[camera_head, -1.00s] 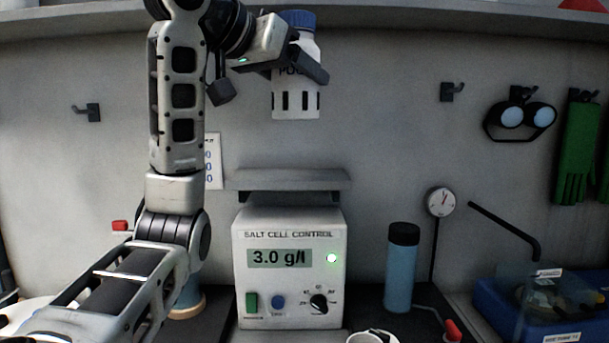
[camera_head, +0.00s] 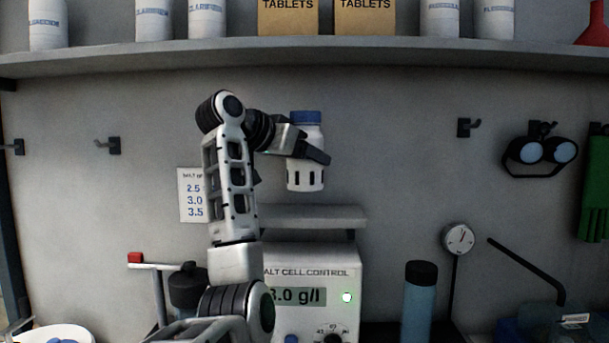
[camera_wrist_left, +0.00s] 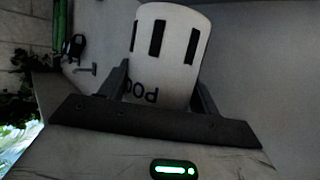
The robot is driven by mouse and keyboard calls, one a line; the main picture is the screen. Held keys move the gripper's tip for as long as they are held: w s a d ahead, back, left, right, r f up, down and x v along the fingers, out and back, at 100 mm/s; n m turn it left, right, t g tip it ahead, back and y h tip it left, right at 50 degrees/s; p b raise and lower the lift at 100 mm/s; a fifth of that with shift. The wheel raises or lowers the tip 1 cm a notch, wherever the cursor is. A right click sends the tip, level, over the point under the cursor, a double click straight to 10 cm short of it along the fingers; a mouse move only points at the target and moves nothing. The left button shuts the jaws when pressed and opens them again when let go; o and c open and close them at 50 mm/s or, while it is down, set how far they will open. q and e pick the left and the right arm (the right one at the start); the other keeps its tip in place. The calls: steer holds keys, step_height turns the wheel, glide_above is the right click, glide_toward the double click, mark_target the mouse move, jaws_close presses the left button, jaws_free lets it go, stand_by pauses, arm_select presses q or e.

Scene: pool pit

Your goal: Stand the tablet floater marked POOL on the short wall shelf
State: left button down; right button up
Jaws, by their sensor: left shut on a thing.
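The tablet floater (camera_head: 305,177) is a white slotted bottle with a blue cap. My left gripper (camera_head: 314,153) is shut around its upper body and holds it upright in the air. The left wrist view shows the floater (camera_wrist_left: 170,45) between the fingers, with part of the POOL lettering visible. The short wall shelf (camera_head: 312,217) is a grey ledge above the salt cell control box. The floater's base is a little above the shelf, apart from it in the head view. My right gripper is not in view.
A long upper shelf (camera_head: 400,58) carries white bottles and TABLETS boxes. The salt cell control box (camera_head: 312,272) stands under the short shelf. A blue bottle (camera_head: 418,305) and a gauge (camera_head: 459,239) are at right. The short shelf's top looks clear.

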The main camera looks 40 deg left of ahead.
mark_target(304, 178)
arm_select(q)
steer(key=shift+w+a+f, duration=0.3)
steer(key=shift+f, duration=0.2)
steer(key=f, duration=0.2)
steer(key=shift+w+a+f, duration=0.1)
steer(key=shift+w+f, duration=0.1)
steer(key=shift+f, duration=0.5)
steer(key=shift+f, duration=0.25)
steer(key=shift+c, duration=1.8)
jaws_free()
steer(key=shift+r, duration=0.1)
